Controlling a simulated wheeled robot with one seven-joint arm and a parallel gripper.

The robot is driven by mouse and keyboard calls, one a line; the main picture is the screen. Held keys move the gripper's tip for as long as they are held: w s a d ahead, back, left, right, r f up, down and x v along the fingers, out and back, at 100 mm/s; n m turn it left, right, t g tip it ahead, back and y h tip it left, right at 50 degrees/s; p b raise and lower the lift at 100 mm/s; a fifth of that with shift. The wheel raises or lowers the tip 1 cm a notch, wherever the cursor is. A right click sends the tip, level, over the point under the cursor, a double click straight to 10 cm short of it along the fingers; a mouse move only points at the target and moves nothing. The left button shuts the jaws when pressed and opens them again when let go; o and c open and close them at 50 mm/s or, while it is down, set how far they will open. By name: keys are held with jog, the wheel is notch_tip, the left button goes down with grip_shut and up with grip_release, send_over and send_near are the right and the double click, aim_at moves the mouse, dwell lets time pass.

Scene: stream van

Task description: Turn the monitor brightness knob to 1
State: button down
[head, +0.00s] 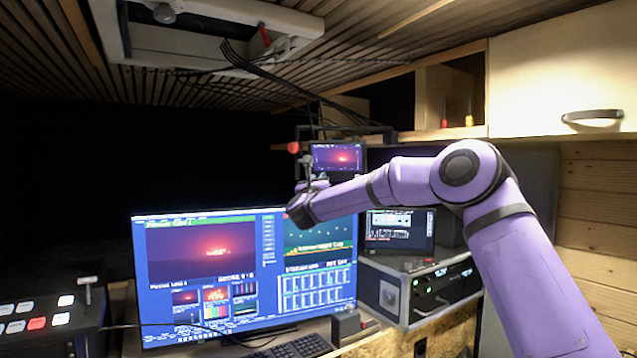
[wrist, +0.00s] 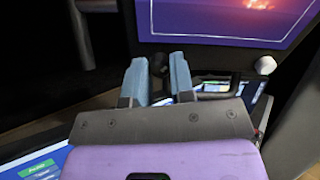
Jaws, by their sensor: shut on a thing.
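The small monitor (head: 338,157) hangs from an arm above the desk and shows a red sunset scene. Its lower bezel (wrist: 205,47) shows close up in the wrist view. A dark round knob (wrist: 158,66) sits under this bezel, between the two light-blue fingers of my gripper (wrist: 158,70). The fingers are closed around it. A pale knob (wrist: 265,65) is on the bezel's right, apart from my fingers. In the head view my gripper (head: 309,188) is just below the small monitor's left side, and the dark knob cannot be made out. I see no number markings.
A large monitor (head: 245,272) stands on the desk below my gripper. A laptop-like screen (head: 400,230) rests on a rack case (head: 420,285) to the right. A button panel (head: 35,322) is at the far left. Black cables (head: 270,65) hang overhead.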

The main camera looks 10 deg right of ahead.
jog(key=shift+n, duration=10.3)
jog(key=c, duration=1)
grip_release()
jog(key=v, duration=1.1)
jog(key=shift+r, duration=0.1)
